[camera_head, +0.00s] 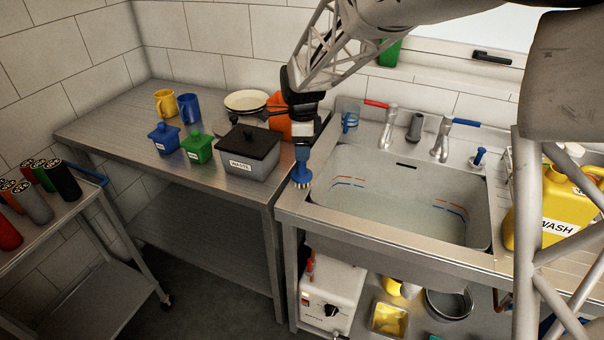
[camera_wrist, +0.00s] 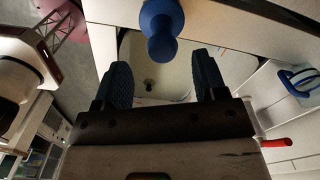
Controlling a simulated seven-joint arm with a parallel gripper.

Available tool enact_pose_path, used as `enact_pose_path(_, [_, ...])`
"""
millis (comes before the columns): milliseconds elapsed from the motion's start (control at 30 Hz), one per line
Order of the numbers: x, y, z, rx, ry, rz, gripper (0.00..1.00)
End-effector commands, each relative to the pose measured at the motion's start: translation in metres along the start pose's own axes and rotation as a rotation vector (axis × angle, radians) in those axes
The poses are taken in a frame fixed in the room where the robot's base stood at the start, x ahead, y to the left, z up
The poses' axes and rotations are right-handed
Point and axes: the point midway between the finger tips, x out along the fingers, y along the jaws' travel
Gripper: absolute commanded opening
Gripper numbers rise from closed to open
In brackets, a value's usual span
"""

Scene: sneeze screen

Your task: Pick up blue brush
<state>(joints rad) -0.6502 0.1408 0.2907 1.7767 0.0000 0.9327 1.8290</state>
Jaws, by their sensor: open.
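The blue brush (camera_head: 301,168) stands upright at the left front corner of the sink unit, pale bristles down. My gripper (camera_head: 303,136) hangs just above or beside its top end; the head view does not show any gap clearly. In the wrist view the brush's blue rounded end (camera_wrist: 161,28) is at the top edge. My two dark fingers (camera_wrist: 161,78) are spread wide and empty there, with the brush beyond their tips in the picture. The brush's bristles are hidden in the wrist view.
The sink basin (camera_head: 400,205) lies to the right, with red and blue taps behind it. A grey waste box (camera_head: 248,163), an orange object (camera_head: 280,118) and blue and green lidded pots stand left. A yellow jug (camera_head: 545,210) stands far right.

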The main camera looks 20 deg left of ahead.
Motion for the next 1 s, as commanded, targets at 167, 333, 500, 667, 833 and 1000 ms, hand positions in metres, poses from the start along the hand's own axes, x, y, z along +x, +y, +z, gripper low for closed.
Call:
enact_pose_path(167, [0.012,0.000,0.000,0.000,0.000,0.001,0.65])
enact_pose_path(333, [0.013,0.000,0.000,0.000,0.000,0.001,0.65])
enact_pose_path(500, [0.013,0.000,0.000,0.000,0.000,0.001,0.65])
enact_pose_path(667, [0.021,-0.001,0.000,0.000,0.000,0.002,0.65])
enact_pose_path(833, [0.039,-0.002,0.001,-0.001,0.000,0.002,0.65])
enact_pose_path(1000, [0.057,-0.003,0.001,0.000,0.001,0.003,0.65])
